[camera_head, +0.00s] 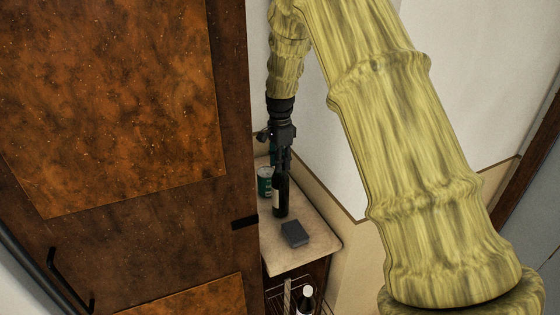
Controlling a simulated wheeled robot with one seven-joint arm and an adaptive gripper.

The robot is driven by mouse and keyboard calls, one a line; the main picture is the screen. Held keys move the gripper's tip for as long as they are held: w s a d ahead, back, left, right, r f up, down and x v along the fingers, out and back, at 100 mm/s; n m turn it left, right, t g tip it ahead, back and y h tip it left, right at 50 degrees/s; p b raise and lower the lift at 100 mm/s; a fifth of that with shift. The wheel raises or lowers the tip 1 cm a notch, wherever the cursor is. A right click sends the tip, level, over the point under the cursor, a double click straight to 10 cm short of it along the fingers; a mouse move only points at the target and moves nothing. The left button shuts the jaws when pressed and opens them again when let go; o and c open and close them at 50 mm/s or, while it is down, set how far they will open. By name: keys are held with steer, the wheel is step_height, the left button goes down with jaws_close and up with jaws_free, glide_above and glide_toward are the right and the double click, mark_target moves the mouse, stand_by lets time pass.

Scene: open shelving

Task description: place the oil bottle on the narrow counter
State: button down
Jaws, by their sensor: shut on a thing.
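The oil bottle (280,198) is dark with a pale label on its left side, and it stands upright in the camera_head view. My gripper (282,170) points down from above and is shut on the bottle's top. The fingers partly hide the neck. The bottle's base is at the narrow counter (315,240), a pale top beside the brown cabinet. I cannot tell whether the base touches the surface or hangs just above it.
A green can (265,182) stands close left of the bottle. A dark grey box (295,233) lies in front of it. Below the counter, a bottle (306,300) stands in a wire rack. The tall brown cabinet (130,130) borders the counter on the left; a wall is behind.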

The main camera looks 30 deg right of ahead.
steer(key=shift+w+f, duration=0.1)
steer(key=shift+f, duration=0.2)
steer(key=c, duration=1.2)
jaws_free()
steer(key=shift+f, duration=0.1)
steer(key=shift+o, duration=0.2)
step_height(320, 180, up, 12)
steer(key=b, duration=0.3)
steer(key=shift+b, duration=0.3)
